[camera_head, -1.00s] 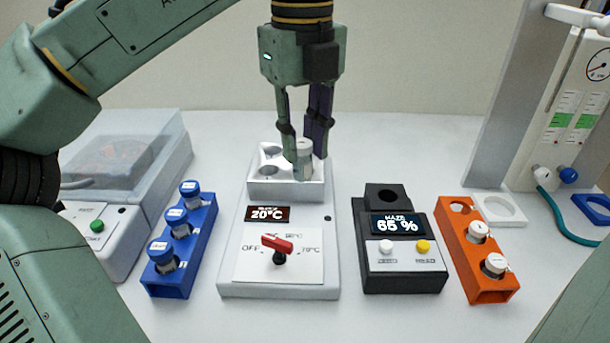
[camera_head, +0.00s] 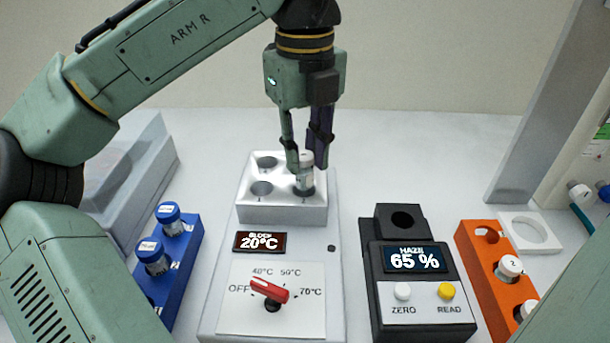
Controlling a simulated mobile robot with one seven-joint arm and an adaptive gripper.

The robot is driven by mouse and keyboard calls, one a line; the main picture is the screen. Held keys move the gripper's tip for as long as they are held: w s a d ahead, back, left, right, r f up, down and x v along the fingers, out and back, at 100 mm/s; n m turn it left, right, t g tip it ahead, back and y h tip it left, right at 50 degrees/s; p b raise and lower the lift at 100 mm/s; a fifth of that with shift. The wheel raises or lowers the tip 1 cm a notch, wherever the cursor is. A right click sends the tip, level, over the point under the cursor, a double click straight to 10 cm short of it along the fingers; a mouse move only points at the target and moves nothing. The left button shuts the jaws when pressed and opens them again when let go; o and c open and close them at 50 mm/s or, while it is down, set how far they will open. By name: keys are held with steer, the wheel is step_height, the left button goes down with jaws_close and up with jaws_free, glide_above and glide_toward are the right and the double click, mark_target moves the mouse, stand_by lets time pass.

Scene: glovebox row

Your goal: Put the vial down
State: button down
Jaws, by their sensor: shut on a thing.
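A small clear vial with a white cap (camera_head: 306,158) is between the fingers of my gripper (camera_head: 306,160). My gripper is shut on it and points straight down. The vial is upright over the front right hole of the white heating block (camera_head: 285,212), with its lower end at or just inside that hole. I cannot tell whether it touches the bottom. The block's other holes that show look empty.
The block's display reads 20°C, above a red knob (camera_head: 270,291). A blue rack (camera_head: 192,250) with blue-capped vials stands left. A black haze meter (camera_head: 417,290) showing 65 % and an orange rack (camera_head: 478,255) with white-capped vials stand right. A white square holder (camera_head: 530,232) lies behind the orange rack.

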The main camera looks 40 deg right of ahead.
mark_target(305, 173)
steer(key=shift+f, duration=2.05)
steer(key=shift+f, duration=0.15)
steer(key=c, duration=1.4)
jaws_free()
step_height(305, 173, up, 12)
steer(key=shift+r+p, duration=0.2)
steer(key=shift+p, duration=0.5)
steer(key=shift+f, duration=0.1)
